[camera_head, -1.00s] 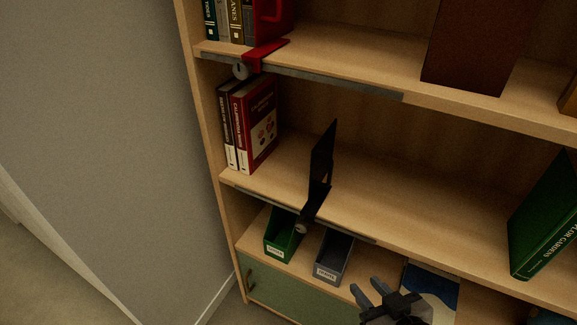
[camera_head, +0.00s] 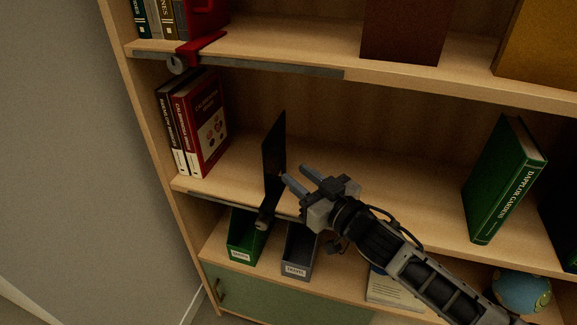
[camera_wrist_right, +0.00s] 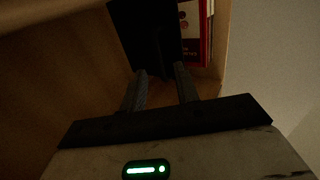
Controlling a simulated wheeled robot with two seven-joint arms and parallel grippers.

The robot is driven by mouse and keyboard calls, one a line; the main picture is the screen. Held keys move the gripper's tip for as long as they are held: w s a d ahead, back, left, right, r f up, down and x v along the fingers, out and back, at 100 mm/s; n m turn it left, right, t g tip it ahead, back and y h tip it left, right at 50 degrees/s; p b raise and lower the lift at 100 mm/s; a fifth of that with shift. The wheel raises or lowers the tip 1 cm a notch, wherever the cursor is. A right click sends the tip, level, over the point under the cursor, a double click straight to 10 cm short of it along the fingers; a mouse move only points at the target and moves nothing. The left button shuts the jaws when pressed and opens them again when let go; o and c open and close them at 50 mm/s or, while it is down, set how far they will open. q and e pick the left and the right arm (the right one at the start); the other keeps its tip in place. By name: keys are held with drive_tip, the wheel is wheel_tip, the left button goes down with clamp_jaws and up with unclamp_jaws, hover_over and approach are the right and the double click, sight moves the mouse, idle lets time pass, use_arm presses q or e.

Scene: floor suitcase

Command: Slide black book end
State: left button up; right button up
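The black book end (camera_head: 273,150) stands upright on the middle shelf, right of a gap beside the books. Its lower part reaches the front rail (camera_head: 240,207), with a round knob (camera_head: 262,222) at the edge. My right gripper (camera_head: 294,174) is just right of the book end, fingers apart and pointing at it. In the right wrist view, the book end (camera_wrist_right: 145,35) lies just beyond the fingertips (camera_wrist_right: 160,78); contact cannot be told. My left gripper is not in view.
Red and dark books (camera_head: 200,125) lean at the left end of the middle shelf. A green book (camera_head: 503,180) stands at right. A red book end (camera_head: 205,44) sits on the shelf above. Green (camera_head: 245,238) and grey (camera_head: 298,252) bins stand below.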

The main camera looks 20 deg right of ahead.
drive_tip(key=shift+x, duration=2.05)
clamp_jaws()
